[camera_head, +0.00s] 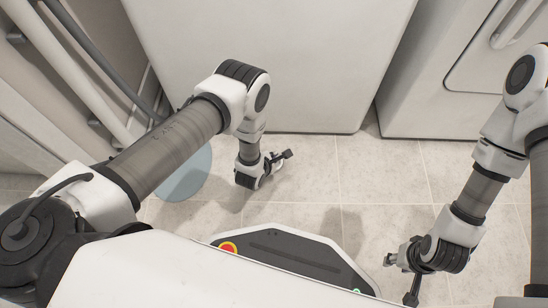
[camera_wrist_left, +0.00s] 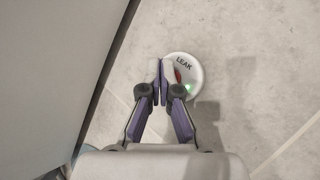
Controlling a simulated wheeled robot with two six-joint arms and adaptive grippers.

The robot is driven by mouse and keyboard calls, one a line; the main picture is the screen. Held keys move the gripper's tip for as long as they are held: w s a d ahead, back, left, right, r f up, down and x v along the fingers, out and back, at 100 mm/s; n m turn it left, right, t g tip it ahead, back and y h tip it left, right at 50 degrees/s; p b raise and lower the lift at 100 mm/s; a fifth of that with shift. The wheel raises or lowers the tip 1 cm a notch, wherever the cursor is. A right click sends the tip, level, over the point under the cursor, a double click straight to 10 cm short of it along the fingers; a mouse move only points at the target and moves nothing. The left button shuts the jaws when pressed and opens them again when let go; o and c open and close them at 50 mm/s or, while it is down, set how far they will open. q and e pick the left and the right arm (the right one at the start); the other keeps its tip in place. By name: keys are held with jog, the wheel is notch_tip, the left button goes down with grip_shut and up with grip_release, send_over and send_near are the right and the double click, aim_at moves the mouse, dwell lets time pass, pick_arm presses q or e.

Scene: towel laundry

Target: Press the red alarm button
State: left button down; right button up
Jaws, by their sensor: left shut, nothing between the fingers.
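A round white alarm unit (camera_wrist_left: 192,66) marked LEAK lies on the floor in the left wrist view. A small part of its red button (camera_wrist_left: 177,74) shows beside my fingers, and a green light glows near its lower edge. My left gripper (camera_wrist_left: 160,66) is shut and empty. Its tips overlap the left side of the unit in the picture; I cannot tell whether they touch it. In the head view my left gripper (camera_head: 284,156) is low near the floor, and I cannot make out the unit clearly there. My right gripper (camera_head: 400,276) hangs at the lower right, its opening unclear.
Large white appliances (camera_head: 275,60) stand across the back, with another (camera_head: 440,90) at the right. A pale blue round patch (camera_head: 187,178) lies on the tiled floor behind my left arm. Pipes run along the left wall. The tiled floor (camera_head: 385,180) between my arms is clear.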

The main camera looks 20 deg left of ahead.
pick_arm(q)
notch_tip(320, 180, up, 6)
jog(key=p, duration=0.6)
